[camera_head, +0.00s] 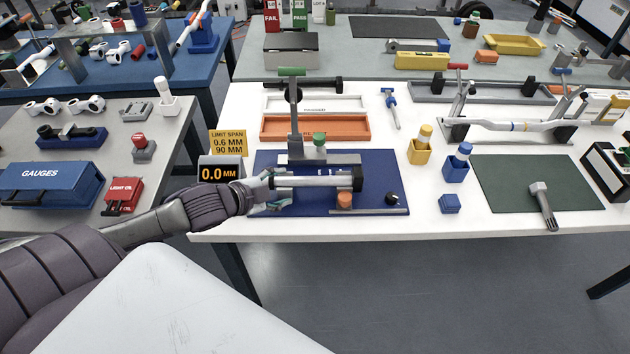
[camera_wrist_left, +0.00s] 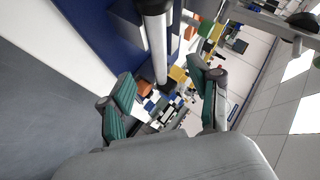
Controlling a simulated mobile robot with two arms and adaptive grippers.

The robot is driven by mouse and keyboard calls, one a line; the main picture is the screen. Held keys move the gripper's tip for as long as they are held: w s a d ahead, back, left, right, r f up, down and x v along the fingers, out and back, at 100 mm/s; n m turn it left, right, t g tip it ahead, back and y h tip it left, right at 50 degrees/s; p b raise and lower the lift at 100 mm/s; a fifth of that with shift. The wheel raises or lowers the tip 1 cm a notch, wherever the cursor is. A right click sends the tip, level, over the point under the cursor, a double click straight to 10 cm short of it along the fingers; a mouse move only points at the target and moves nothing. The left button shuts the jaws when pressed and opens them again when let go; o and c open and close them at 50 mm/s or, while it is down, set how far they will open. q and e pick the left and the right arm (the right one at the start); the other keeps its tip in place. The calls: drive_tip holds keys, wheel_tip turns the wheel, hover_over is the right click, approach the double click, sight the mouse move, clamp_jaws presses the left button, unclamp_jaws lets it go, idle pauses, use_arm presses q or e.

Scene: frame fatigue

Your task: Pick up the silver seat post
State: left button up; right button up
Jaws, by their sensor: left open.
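The silver seat post (camera_head: 315,181) is a bright tube lying level above the blue mat (camera_head: 270,164), with a black block (camera_head: 357,179) at its right end. In the left wrist view the tube (camera_wrist_left: 157,45) comes down from the top, toward the space between the fingers. My left gripper (camera_head: 268,190) is at the tube's left end, its green-padded fingers apart. In the left wrist view the open gripper (camera_wrist_left: 165,98) has one finger on each side, with a gap to each. My right gripper is not in view.
A grey stand with a green-topped handle (camera_head: 292,72) rises behind the tube. An orange knob (camera_head: 344,199) and a thin rod (camera_head: 369,211) are in front. A 0.0 mm display (camera_head: 221,173) stands left. The green mat (camera_head: 500,180) at right holds a silver tool (camera_head: 542,204).

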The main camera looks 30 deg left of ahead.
sight(300, 182)
use_arm(q)
drive_tip(key=shift+p+x, duration=0.35)
drive_tip(key=shift+x, duration=4.05)
drive_tip(key=shift+s+a+f, duration=0.1)
clamp_jaws()
